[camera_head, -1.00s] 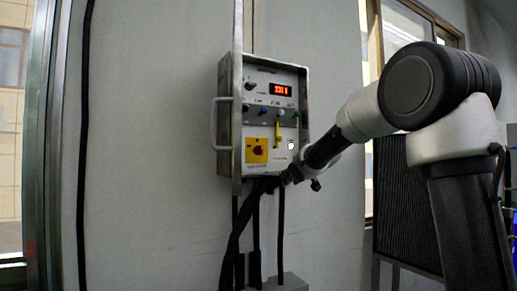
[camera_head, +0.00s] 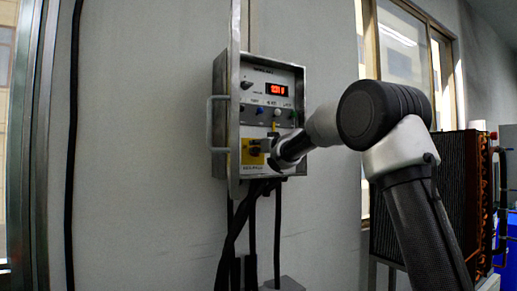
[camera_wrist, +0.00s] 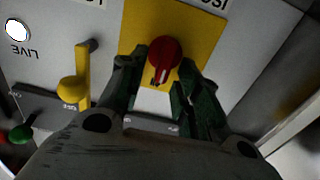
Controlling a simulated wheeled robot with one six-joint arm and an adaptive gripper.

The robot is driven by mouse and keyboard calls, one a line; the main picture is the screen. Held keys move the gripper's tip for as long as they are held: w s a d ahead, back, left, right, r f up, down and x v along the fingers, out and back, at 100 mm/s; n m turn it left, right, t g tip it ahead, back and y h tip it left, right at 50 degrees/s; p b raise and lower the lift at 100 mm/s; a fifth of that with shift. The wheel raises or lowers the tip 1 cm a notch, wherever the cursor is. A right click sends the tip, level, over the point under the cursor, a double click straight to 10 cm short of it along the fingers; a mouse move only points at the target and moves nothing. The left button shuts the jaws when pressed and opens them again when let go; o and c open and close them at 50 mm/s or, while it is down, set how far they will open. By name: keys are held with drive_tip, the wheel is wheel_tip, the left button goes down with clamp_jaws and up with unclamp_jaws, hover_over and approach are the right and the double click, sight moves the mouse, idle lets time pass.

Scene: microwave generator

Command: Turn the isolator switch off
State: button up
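The isolator switch is a red rotary knob (camera_wrist: 163,56) on a yellow plate (camera_wrist: 205,22), seen upside down in the wrist view. In the head view the yellow plate (camera_head: 250,158) is at the lower left of the control box, and my gripper covers the knob. My gripper (camera_wrist: 163,70) is open, with one dark green finger on each side of the knob. The fingertips are close beside the knob; I cannot tell whether they touch it. My gripper also shows in the head view (camera_head: 264,146), in front of the plate.
The metal control box (camera_head: 222,120) hangs on a grey wall, with a side handle (camera_head: 209,124) and a lit red display (camera_head: 275,90). A yellow lever (camera_wrist: 82,70) and a lit lamp marked LIVE (camera_wrist: 17,30) are beside the plate. Black cables (camera_head: 253,225) hang below.

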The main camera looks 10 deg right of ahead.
drive_tip(key=shift+w, duration=0.1)
clamp_jaws()
drive_tip(key=shift+n, duration=0.3)
drive_tip(key=n, duration=0.5)
drive_tip(key=a+f+n, duration=0.1)
drive_tip(key=n, duration=0.5)
drive_tip(key=f+n, duration=0.1)
drive_tip(key=n, duration=0.5)
drive_tip(key=shift+s+a, duration=0.3)
drive_tip(key=shift+a, duration=0.1)
drive_tip(key=shift+n, duration=0.3)
unclamp_jaws()
